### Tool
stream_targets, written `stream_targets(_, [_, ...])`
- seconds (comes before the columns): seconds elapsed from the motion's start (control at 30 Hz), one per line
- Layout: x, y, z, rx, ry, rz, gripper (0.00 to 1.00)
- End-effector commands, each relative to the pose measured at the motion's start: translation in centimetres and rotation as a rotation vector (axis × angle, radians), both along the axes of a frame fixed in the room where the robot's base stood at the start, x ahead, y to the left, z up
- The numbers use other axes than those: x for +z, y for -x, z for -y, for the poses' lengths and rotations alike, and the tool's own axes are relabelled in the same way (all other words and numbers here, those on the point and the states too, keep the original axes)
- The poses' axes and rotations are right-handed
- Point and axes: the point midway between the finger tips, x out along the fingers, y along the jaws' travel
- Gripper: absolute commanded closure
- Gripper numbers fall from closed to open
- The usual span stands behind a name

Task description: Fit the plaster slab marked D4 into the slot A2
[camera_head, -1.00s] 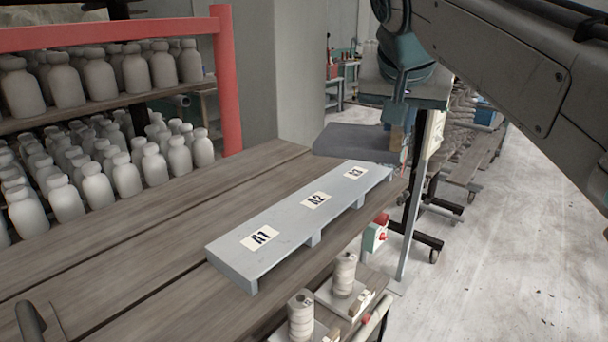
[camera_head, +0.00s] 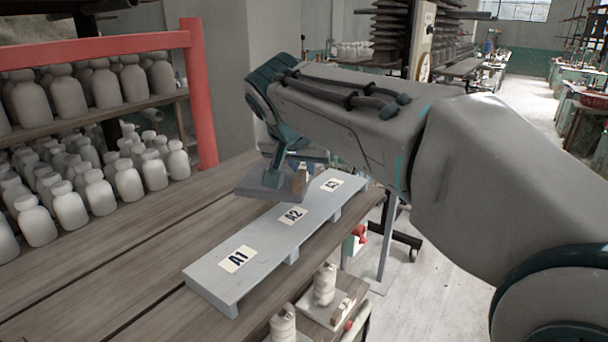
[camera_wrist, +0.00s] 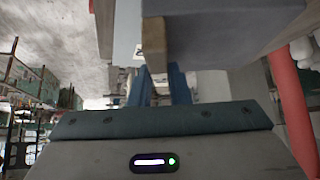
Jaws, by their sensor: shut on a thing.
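A flat grey slab (camera_head: 252,188) hangs level under my gripper (camera_head: 274,177), which is shut on it. A small tan block (camera_head: 302,176) shows at its right end. No D4 mark is readable. In the wrist view the slab (camera_wrist: 225,25) fills the top, with the tan block (camera_wrist: 154,45) beside it and my blue fingers (camera_wrist: 162,85) below. The long grey slot rack (camera_head: 262,247) lies on the table, with labels A1, A2 (camera_head: 293,215) and A3 on top and short dividers beneath. The slab appears above and left of the rack's far half, near A2 and A3. The slot interiors are hidden.
The wooden table (camera_head: 120,268) is bare left of the rack. A red-framed shelf (camera_head: 204,95) of pale bottles stands at left. Thread spools (camera_head: 325,285) sit below the table's right edge.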

Motion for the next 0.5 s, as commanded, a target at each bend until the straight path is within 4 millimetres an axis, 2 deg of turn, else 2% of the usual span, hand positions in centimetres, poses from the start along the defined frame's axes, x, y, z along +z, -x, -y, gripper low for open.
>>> stream_targets(0.23, [-2.6,0.1,0.0,0.001,0.0,0.0,1.0])
stream_targets(0.5, [-2.9,0.1,0.0,0.002,-0.002,0.002,1.0])
